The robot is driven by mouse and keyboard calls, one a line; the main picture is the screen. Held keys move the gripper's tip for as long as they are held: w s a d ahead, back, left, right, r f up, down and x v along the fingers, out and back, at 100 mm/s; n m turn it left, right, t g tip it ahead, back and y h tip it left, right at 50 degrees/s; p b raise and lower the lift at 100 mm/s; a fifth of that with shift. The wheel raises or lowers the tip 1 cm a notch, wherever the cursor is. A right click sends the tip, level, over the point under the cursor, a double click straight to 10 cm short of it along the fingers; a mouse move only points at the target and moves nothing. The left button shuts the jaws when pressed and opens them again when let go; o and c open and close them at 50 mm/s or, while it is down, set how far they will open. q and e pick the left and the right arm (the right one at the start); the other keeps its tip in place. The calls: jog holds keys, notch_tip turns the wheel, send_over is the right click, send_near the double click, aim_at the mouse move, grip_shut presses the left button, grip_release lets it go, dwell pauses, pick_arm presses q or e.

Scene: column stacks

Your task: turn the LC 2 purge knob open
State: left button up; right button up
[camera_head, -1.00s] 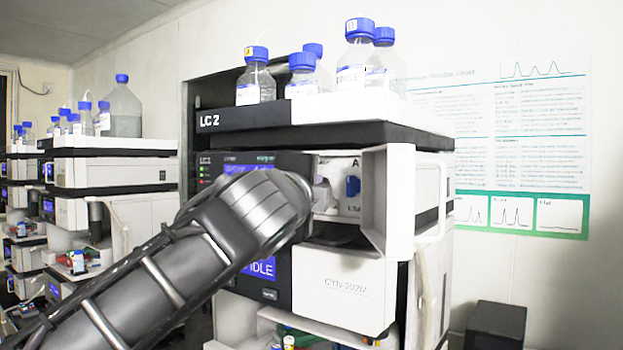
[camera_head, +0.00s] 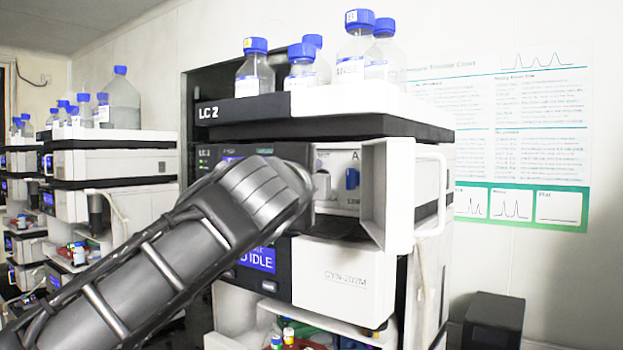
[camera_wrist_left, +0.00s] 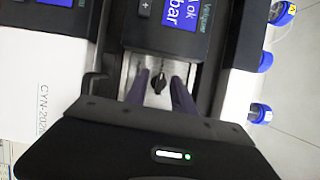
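The LC 2 stack (camera_head: 208,112) stands in the middle of the head view. Its small compartment is open, with the white door (camera_head: 400,195) swung out to the right. Inside shows a blue knob-like part (camera_head: 352,178). In the left wrist view a small dark knob (camera_wrist_left: 157,84) sits on a silvery plate. My left gripper (camera_wrist_left: 160,76) is open, one finger on each side of this dark knob; whether they touch it I cannot tell. In the head view my left arm hides this gripper. My right gripper is not in view.
Several blue-capped bottles (camera_head: 255,72) stand on top of the stack. A white handle tube (camera_head: 440,190) runs down its right side. Other stacks (camera_head: 112,165) stand at the left. A black box (camera_head: 494,322) is at the lower right.

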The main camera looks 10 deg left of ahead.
pick_arm(q)
jog(key=shift+s+f, duration=0.1)
jog(key=shift+s, duration=0.35)
jog(key=s+b, duration=0.2)
jog(key=s, duration=0.5)
jog(key=shift+b, duration=0.3)
